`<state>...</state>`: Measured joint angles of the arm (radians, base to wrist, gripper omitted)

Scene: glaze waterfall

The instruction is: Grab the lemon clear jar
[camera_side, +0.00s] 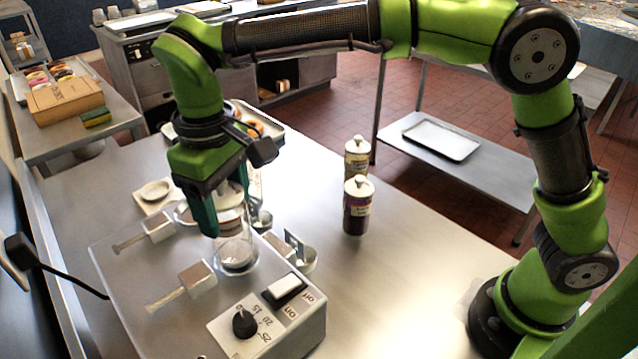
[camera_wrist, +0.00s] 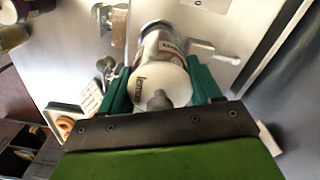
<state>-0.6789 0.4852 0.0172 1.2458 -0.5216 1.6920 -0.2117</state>
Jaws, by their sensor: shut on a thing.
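The lemon clear jar (camera_side: 236,245) is a see-through cylinder with a pale knobbed lid and a label. It is upright, at or just above the glaze machine's metal top; I cannot tell if it touches. In the wrist view the jar (camera_wrist: 160,72) lies between the green fingers, with "lemon" lettering on it. My gripper (camera_side: 226,212) points down with its fingers shut on the jar's upper part. In the wrist view the gripper (camera_wrist: 162,92) has one finger on each side of the jar. The fingers hide part of the jar's sides.
A control box with a knob (camera_side: 244,322) is in front. Metal blocks with handles (camera_side: 196,277) lie left of the jar. The counter (camera_side: 400,260) is clear at right.

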